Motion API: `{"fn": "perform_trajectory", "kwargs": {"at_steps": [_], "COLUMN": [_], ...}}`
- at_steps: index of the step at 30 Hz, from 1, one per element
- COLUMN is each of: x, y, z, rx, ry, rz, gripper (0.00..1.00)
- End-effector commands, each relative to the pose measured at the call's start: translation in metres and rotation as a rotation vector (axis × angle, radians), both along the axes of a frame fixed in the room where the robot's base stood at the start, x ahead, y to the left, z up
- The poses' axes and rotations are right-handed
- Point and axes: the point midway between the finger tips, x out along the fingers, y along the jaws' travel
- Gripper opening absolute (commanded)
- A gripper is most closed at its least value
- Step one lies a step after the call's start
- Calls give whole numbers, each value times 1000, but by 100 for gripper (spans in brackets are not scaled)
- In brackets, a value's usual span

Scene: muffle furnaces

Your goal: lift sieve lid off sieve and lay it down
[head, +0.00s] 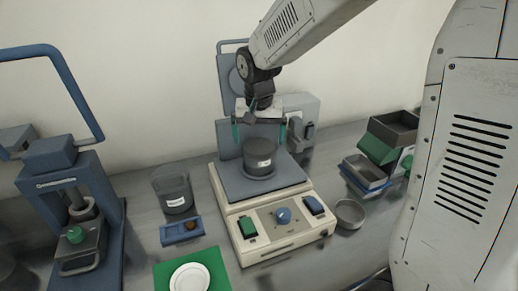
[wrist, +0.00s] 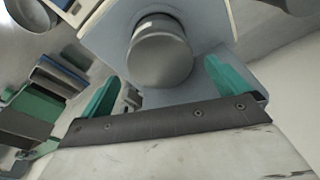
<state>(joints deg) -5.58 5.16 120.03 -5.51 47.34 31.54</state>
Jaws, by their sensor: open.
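The sieve (head: 258,160) is a dark grey cylinder with a small white label, standing upright on the blue-grey plate of a shaker. Its lid (head: 258,145) is the dark round top, seated on the sieve. In the wrist view the lid (wrist: 161,62) is a grey disc at upper middle. My gripper (head: 260,132) is open, its teal fingers spread wide just above and behind the sieve. In the wrist view my gripper (wrist: 162,82) has one finger on either side of the lid, apart from it. Nothing is between the fingers.
The shaker (head: 275,225) has a blue knob and an upright back plate. A grey container (head: 172,190), a blue tray (head: 170,236) and a white dish (head: 190,277) on a green mat stand left. A metal bowl (head: 350,212) and stacked trays (head: 365,175) stand right. A blue press (head: 70,190) is far left.

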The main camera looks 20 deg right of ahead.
Motion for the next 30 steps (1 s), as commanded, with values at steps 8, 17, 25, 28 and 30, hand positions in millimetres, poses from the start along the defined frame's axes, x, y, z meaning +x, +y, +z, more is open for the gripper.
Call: {"fn": "perform_trajectory", "kwargs": {"at_steps": [8, 17, 25, 28, 30], "x": [3, 3, 3, 3, 3], "y": [-1, -1, -1, -1, -1], "z": [-24, -23, -23, -22, -19], "rx": [0, 0, 0, 1, 0], "ry": [1, 0, 0, -1, -2], "rz": [0, 0, 0, 0, 0], "gripper": [100, 64, 57, 57, 57]}}
